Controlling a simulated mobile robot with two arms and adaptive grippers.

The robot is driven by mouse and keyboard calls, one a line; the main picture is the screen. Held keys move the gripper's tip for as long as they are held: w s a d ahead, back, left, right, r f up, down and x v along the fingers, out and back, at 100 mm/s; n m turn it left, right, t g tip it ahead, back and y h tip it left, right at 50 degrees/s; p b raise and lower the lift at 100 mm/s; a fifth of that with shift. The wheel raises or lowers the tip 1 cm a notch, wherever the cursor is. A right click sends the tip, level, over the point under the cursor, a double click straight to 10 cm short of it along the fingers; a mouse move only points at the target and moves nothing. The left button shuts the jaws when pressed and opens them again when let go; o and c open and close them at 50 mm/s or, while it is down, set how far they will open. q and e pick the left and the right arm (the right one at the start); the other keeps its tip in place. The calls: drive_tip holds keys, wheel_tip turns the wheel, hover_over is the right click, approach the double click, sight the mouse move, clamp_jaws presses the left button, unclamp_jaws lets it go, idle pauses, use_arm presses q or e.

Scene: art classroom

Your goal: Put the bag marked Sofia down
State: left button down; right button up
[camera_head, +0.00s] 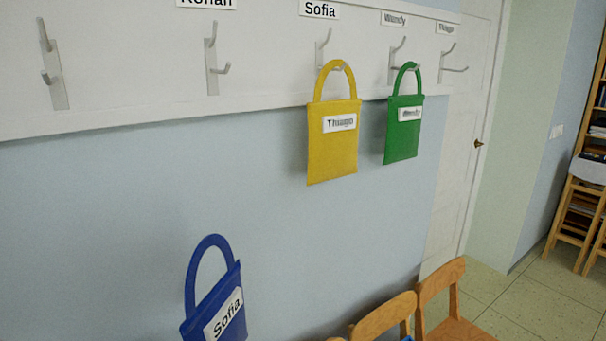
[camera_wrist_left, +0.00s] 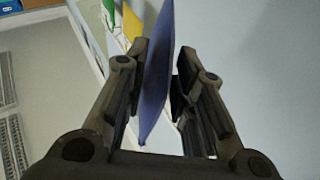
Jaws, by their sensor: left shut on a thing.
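The blue bag marked Sofia (camera_head: 213,305) is at the lower left of the head view, in front of the wall and below the hook rail. Its loop handle points up and its label faces me; its lower part is cut off by the frame edge. In the left wrist view the blue bag (camera_wrist_left: 157,75) shows as a thin sheet between the fingers of my left gripper (camera_wrist_left: 159,78), which is shut on it. My left gripper does not show in the head view. My right gripper is in neither view.
A yellow bag (camera_head: 333,150) hangs on the hook under the Sofia sign (camera_head: 320,9). A green bag (camera_head: 403,135) hangs under the Wendy sign (camera_head: 394,19). The hooks to the left (camera_head: 215,70) are empty. Wooden chairs (camera_head: 440,290) stand at the lower right.

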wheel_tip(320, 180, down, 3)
drive_tip(key=b, duration=0.2)
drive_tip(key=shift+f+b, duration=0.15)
drive_tip(key=shift+b, duration=0.15)
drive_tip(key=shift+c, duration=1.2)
use_arm(q)
drive_tip(key=s+a+f+n+t+y, duration=0.1)
drive_tip(key=s+a+f+n+y, duration=0.2)
drive_tip(key=s+a+f+y, duration=0.1)
wheel_tip(320, 180, down, 3)
drive_tip(key=s+y, duration=0.1)
drive_tip(key=y, duration=0.1)
drive_tip(key=shift+f+n+y, duration=0.15)
drive_tip(key=shift+n+y, duration=0.15)
drive_tip(key=shift+y, duration=0.1)
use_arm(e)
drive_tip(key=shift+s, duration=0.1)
